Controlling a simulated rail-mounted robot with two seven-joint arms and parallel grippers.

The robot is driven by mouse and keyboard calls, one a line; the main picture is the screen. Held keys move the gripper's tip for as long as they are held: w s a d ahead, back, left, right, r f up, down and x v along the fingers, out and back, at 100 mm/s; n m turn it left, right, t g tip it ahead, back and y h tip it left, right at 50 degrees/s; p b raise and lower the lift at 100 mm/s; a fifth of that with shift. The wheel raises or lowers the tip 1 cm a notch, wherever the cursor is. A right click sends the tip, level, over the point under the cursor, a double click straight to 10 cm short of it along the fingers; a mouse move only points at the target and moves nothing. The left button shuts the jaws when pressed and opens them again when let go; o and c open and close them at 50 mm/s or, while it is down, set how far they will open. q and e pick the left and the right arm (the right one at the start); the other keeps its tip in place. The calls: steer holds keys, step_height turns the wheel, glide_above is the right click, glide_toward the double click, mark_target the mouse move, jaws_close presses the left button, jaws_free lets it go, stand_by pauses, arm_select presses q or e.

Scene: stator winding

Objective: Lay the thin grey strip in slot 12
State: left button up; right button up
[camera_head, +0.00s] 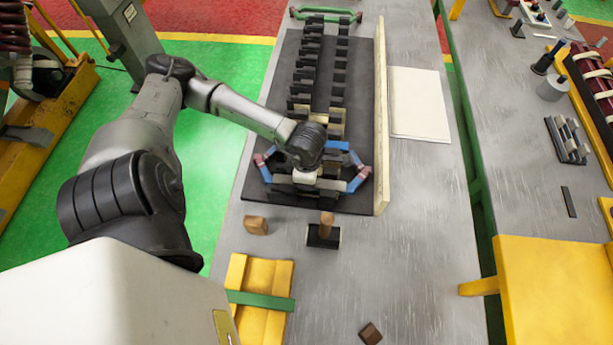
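The slotted stator block lies on a dark mat (351,203) on the grey bench, with a long double row of dark teeth (305,65). My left arm reaches in from the left, and its gripper (306,177) is low over the near end of the block. The wrist hides the fingertips, so I cannot tell whether they are open or hold anything. A blue coil (357,182) with reddish ends sits around the near teeth, beside the gripper. I cannot pick out slot 12 or a grey strip in the block. A thin dark strip (568,201) lies on the right bench. My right gripper is out of view.
A pale wooden board (381,120) stands along the mat's right side, with a white sheet (418,103) beyond it. A mallet (323,235) and small wooden blocks (256,225) (370,333) are in front. A yellow stand (555,285) is at right. The bench's middle right is clear.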

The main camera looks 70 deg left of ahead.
arm_select(q)
steer(key=o, duration=1.1)
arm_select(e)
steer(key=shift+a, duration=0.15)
arm_select(q)
steer(key=shift+r, duration=0.3)
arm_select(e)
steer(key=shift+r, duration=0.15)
arm_select(q)
steer(key=shift+r+p, duration=0.2)
steer(key=shift+p, duration=0.1)
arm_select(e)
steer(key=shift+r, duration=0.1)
arm_select(q)
steer(key=shift+r, duration=0.25)
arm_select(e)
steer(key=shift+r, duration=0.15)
arm_select(q)
steer(key=shift+r, duration=0.15)
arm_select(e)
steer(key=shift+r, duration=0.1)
arm_select(q)
step_height(320, 180, up, 7)
steer(key=p, duration=0.4)
steer(key=shift+r+p, duration=0.2)
steer(key=shift+p, duration=0.1)
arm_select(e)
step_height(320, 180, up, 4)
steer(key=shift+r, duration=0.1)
